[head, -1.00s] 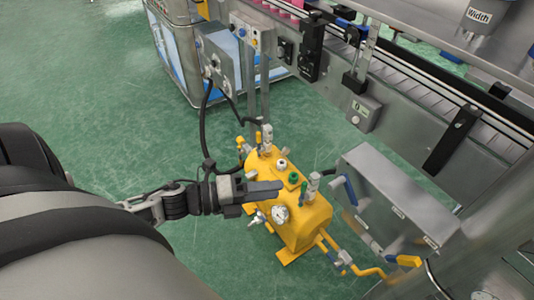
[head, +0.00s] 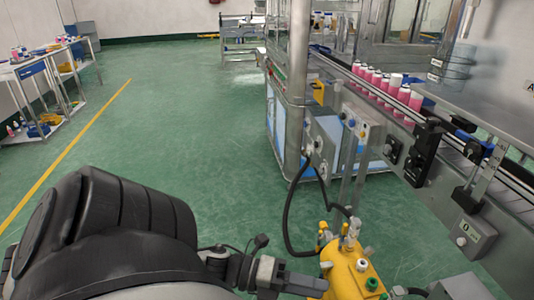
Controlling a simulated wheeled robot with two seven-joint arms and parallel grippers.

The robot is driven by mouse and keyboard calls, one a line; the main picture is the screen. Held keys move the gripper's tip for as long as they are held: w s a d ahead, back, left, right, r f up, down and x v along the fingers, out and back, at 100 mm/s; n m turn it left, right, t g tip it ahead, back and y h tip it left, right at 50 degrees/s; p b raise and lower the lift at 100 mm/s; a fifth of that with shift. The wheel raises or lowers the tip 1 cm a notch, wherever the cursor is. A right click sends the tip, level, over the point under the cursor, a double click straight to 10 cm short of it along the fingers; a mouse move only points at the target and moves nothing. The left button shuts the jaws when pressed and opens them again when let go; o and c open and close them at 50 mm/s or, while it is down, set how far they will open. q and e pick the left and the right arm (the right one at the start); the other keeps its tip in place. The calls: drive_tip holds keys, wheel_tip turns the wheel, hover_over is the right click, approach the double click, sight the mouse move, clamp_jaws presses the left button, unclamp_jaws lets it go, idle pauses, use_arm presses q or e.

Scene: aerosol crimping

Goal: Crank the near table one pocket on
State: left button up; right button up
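No crank handle or pocketed table can be made out in the head view. My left gripper (head: 302,284) is at the bottom edge, beside the yellow tank (head: 345,272). Its fingers lie together with no gap visible, and nothing shows between them. It appears apart from the tank, though the depth is hard to judge. My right gripper is out of view.
The conveyor (head: 340,68) carries several pink cans (head: 386,82) at the right. A steel shelf (head: 495,95) overhangs it. A black hose (head: 286,215) runs down to the tank. Green floor (head: 190,120) is free at the left, with workbenches (head: 35,72) beyond.

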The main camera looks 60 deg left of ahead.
use_arm(q)
drive_tip(key=f+v, duration=0.1)
drive_tip(key=v, duration=0.7)
drive_tip(key=shift+s+a+r+b, duration=0.25)
drive_tip(key=shift+r+b, duration=0.05)
drive_tip(key=shift+r, duration=0.2)
